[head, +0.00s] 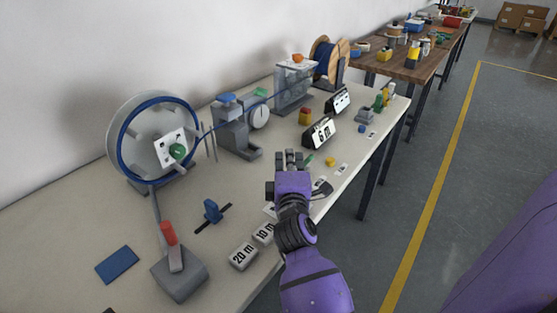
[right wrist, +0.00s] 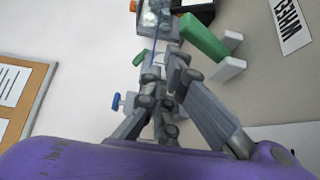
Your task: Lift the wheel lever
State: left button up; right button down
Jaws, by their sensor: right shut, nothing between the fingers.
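A lever with a red handle (head: 168,233) rises from a grey base (head: 180,276) at the front left of the table in the head view. It stands in front of a large wheel with a blue rim (head: 118,150), which carries a white plate with a green knob (head: 178,151). A thin grey strut runs between the wheel and the lever base. My right gripper (head: 290,158) is shut and empty over the middle of the table, well to the right of the lever. Its fingers also show in the right wrist view (right wrist: 172,62). My left gripper is out of view.
A grey press with a dial (head: 259,117), a display (head: 319,133) and a wire spool (head: 325,60) stand farther back. A blue clamp (head: 212,211) and blocks marked 20 m (head: 243,257) and 10 m (head: 264,233) lie between lever and arm. In the right wrist view, a green-handled part (right wrist: 204,40) is near the fingers.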

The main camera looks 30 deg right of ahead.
jog(key=shift+s+d, duration=0.3)
jog(key=shift+s, duration=0.15)
jog(key=shift+s+p, duration=0.15)
jog(key=shift+p, duration=0.15)
jog(key=shift+s+d+f, duration=0.1)
